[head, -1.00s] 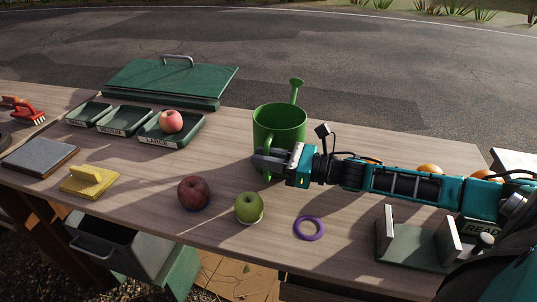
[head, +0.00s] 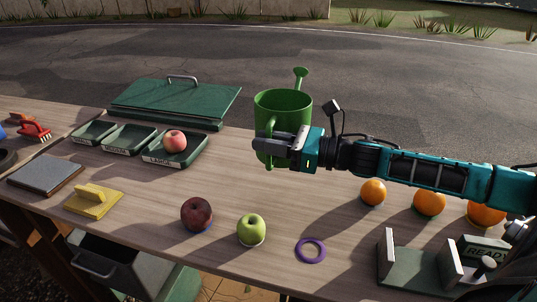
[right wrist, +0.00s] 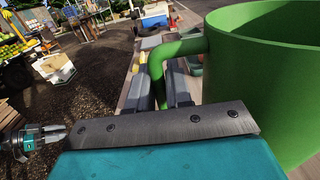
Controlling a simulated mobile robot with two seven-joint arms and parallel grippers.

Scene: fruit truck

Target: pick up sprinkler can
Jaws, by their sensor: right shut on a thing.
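The green sprinkler can (head: 290,112) is upright just above the wooden table, its spout pointing away to the back. My right gripper (head: 264,146) is shut on the can's handle (head: 270,128). In the right wrist view the handle (right wrist: 157,72) passes between the fingers (right wrist: 170,88), with the can's body (right wrist: 270,80) close at the right. The fingers partly hide the can's lower side in the head view. My left gripper (right wrist: 52,138) shows only at the left edge of the right wrist view, away from the can; its opening is unclear.
On the table (head: 330,205) are a dark apple (head: 196,214), a green apple (head: 251,229), a purple ring (head: 310,250) and oranges (head: 429,203) under my right arm. Green trays (head: 130,140) and a green case (head: 175,100) lie at the back left.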

